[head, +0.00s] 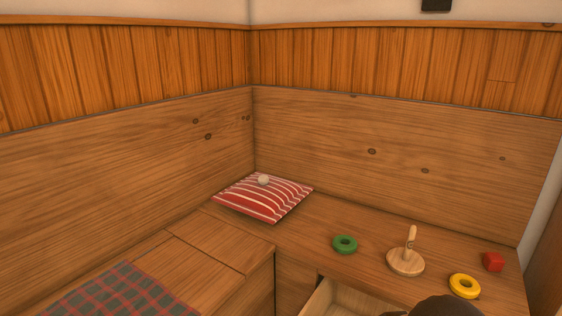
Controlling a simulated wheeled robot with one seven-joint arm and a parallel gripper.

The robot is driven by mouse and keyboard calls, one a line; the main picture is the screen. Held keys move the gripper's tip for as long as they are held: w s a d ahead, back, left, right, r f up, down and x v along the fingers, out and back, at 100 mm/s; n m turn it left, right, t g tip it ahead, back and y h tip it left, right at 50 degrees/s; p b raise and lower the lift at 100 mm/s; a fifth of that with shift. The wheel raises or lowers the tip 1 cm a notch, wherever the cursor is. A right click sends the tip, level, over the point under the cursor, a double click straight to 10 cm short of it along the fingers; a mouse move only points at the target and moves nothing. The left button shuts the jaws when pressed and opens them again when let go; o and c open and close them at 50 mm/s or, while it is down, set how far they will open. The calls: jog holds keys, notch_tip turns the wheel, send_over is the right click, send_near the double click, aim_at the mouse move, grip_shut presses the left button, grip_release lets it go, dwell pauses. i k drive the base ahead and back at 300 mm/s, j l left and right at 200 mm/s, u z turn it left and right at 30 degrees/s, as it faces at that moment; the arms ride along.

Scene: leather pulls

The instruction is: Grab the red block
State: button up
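The red block (493,262) is a small cube resting on the wooden bench top at the right side of the head view. It stands near the right end of the bench, behind and to the right of a yellow ring. Nothing touches it that I can see. My gripper is not visible in this view. A dark rounded shape at the bottom edge, in front of the yellow ring, is cut off and I cannot tell what it is.
A yellow ring (465,286), a wooden peg on a round base (406,262) and a green ring (345,245) stand on the bench. A striped red cushion (262,197) with a pale ball (263,180) lies in the corner. An open drawer (330,299) juts out below.

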aim_at(493, 262)
jog(key=z, duration=1.3)
jog(key=i+l, duration=0.1)
jog(key=l, duration=0.25)
jog(key=i+l, duration=0.15)
jog(key=l, duration=0.25)
jog(key=i+l, duration=0.1)
jog(key=l, duration=0.25)
jog(key=i+l, duration=0.15)
jog(key=l, duration=0.2)
jog(key=i, duration=0.5)
jog(key=u, duration=0.05)
